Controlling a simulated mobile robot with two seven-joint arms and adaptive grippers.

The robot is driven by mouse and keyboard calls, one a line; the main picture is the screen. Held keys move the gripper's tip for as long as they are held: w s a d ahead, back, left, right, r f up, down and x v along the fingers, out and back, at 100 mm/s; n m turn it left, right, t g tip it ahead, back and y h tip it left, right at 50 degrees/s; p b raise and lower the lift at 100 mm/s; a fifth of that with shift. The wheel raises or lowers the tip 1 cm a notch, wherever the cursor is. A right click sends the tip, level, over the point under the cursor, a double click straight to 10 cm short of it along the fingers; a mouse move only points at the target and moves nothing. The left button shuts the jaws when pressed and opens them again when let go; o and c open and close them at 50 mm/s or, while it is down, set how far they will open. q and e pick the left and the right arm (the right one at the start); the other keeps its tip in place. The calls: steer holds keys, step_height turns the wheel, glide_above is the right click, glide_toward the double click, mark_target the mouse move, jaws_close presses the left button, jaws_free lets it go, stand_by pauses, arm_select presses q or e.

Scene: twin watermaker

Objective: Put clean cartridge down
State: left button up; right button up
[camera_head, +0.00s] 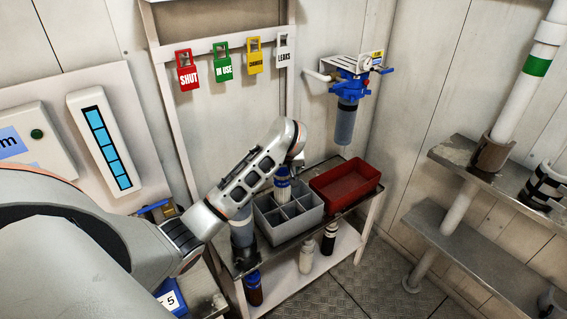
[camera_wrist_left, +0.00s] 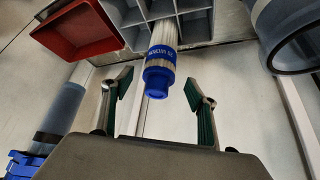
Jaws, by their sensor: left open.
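The clean cartridge (camera_head: 283,190), white and pleated with a blue end cap, stands upright in the grey divided crate (camera_head: 309,221) on the bench. In the left wrist view its blue cap (camera_wrist_left: 158,77) faces the camera and its white body runs to the crate (camera_wrist_left: 196,28). My left gripper (camera_wrist_left: 159,86) is open, with green-padded fingers on either side of the cap and gaps between, so it does not hold the cartridge. In the head view the gripper's fingers are mostly hidden behind my wrist, beside the cartridge top. My right gripper is not in view.
A red tray (camera_head: 345,191) sits right of the crate. A blue-topped filter housing (camera_head: 347,115) hangs on the wall behind. A clear cylinder (camera_head: 243,246) stands left of the crate. Bottles (camera_head: 306,255) stand on the lower shelf. Metal shelves (camera_head: 470,225) are at the right.

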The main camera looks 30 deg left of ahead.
arm_select(q)
steer(key=s+a+r+n+t+y, duration=0.4)
steer(key=a+r+t+y, duration=0.1)
steer(key=r+t+y, duration=0.35)
steer(key=s+d+m+t+h, duration=0.3)
steer(key=d+m+t+h, duration=0.15)
steer(key=d, duration=0.35)
steer(key=s+d+m+t+h, duration=0.3)
steer(key=d+m+h, duration=0.2)
steer(key=d, duration=0.3)
steer(key=s+d+f+m+g+h, duration=0.3)
steer(key=s+d+f, duration=0.2)
steer(key=f, duration=0.3)
steer(key=s+d+f+m+g+h, duration=0.25)
steer(key=s+d+f+h, duration=0.2)
steer(key=f, duration=0.25)
steer(key=s+a+f+g+y, duration=0.1)
steer(key=s+f+g, duration=0.4)
steer(key=s+f, duration=0.6)
step_height(320, 180, down, 2)
steer(key=shift+m+y+p, duration=0.3)
steer(key=shift+y, duration=0.35)
